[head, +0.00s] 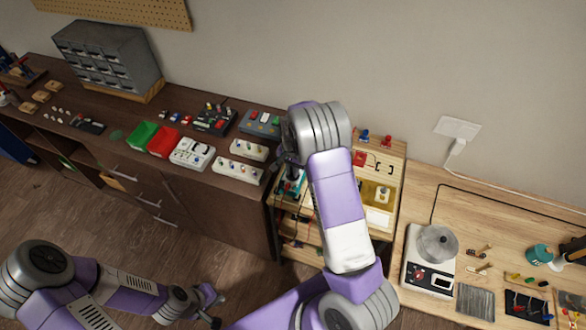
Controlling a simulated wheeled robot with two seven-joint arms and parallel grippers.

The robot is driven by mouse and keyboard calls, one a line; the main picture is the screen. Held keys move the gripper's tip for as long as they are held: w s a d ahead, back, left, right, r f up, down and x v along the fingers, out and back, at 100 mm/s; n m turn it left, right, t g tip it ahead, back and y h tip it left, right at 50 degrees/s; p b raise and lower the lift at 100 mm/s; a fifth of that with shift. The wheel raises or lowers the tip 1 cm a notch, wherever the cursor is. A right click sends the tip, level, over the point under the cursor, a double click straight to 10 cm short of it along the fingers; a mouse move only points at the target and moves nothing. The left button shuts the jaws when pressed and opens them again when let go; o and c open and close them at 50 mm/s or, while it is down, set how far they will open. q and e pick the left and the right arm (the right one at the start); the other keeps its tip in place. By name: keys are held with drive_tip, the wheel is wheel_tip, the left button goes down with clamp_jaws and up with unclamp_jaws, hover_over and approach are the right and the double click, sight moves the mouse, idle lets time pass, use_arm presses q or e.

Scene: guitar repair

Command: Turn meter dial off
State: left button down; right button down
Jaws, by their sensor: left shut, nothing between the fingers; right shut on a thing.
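A small teal device (291,186), which looks like the meter, lies on the wooden shelf unit (386,215), partly hidden by my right arm. My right gripper (290,168) points down at it from above and is shut at its top, where the dial would be. The dial itself is too small and covered to make out, and so is its setting. My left gripper (215,305) is shut and empty, low over the floor in front of the dark cabinet, well away from the meter.
The dark cabinet (232,222) to the left bears a green box (142,134), a red box (164,142) and white switch boards (192,153). A light wooden table (500,213) to the right holds a scale-like device (430,275) and small parts. Floor in front is clear.

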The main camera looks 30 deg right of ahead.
idle(0.4)
drive_tip(key=c, duration=1.1)
unclamp_jaws()
wheel_tip(320, 180, up, 8)
drive_tip(key=shift+f, duration=0.2)
